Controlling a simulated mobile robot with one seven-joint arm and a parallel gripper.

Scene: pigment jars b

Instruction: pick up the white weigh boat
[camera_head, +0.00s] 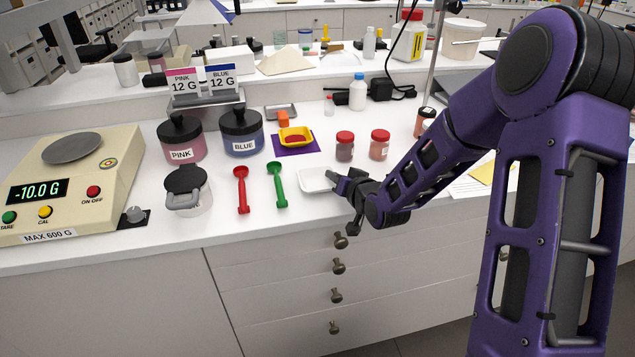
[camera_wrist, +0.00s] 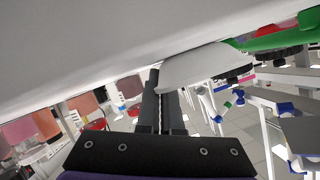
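The white weigh boat (camera_head: 315,180) is a shallow tray on the white counter near its front edge, right of the green scoop. My gripper (camera_head: 335,178) reaches in from the right at the boat's right rim. In the wrist view the boat (camera_wrist: 197,66) shows at the tips of my gripper (camera_wrist: 160,88). The two dark fingers are close together there, with the boat's rim between them, and the boat hides one fingertip. The boat looks level and at counter height; I see no clear gap under it.
A green scoop (camera_head: 279,184) and a red scoop (camera_head: 241,188) lie left of the boat. Red-lidded jars (camera_head: 344,147) and a yellow dish (camera_head: 296,137) stand behind it. The pink (camera_head: 181,138) and blue (camera_head: 241,130) jars and the scale (camera_head: 70,180) are further left.

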